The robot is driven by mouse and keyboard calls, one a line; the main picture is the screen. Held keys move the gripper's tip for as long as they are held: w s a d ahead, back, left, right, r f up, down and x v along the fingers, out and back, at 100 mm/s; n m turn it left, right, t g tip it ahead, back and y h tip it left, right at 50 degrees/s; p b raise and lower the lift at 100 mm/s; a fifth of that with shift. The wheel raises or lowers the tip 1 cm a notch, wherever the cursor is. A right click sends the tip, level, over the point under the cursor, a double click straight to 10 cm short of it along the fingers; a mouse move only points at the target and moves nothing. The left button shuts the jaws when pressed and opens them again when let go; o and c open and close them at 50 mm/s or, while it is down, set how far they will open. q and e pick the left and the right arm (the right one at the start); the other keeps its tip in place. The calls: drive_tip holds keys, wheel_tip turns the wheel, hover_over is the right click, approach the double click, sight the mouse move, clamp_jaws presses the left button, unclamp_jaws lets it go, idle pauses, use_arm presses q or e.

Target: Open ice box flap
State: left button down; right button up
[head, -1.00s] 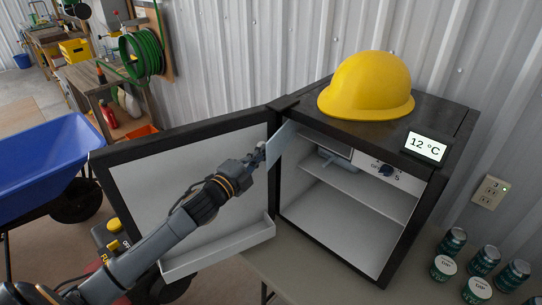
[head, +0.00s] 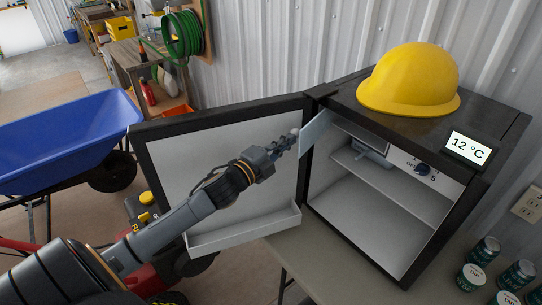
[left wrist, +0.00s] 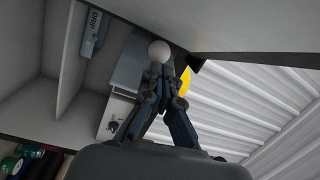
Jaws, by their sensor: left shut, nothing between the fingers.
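The small fridge (head: 456,206) stands with its door (head: 215,165) wide open to the left. The ice box flap (head: 316,128), a pale bluish panel, is swung out to the left from the ice box (head: 369,146), whose front is uncovered. My left gripper (head: 291,140) is shut and empty, its tips at the flap's outer edge. In the left wrist view, the shut fingertips (left wrist: 160,68) are by a pale round knob (left wrist: 159,50), with the flap (left wrist: 130,72) behind; I cannot tell whether they touch. My right gripper is out of view.
A yellow hard hat (head: 408,82) and a temperature display (head: 467,148) are on top of the fridge. Several cans (head: 471,277) stand on the table (head: 330,272) at right. A blue wheelbarrow (head: 66,140) is at left, behind my arm.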

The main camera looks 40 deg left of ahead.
use_arm(q)
drive_tip(key=s+a, duration=0.1)
drive_tip(key=s, duration=0.9)
drive_tip(key=shift+f, duration=0.2)
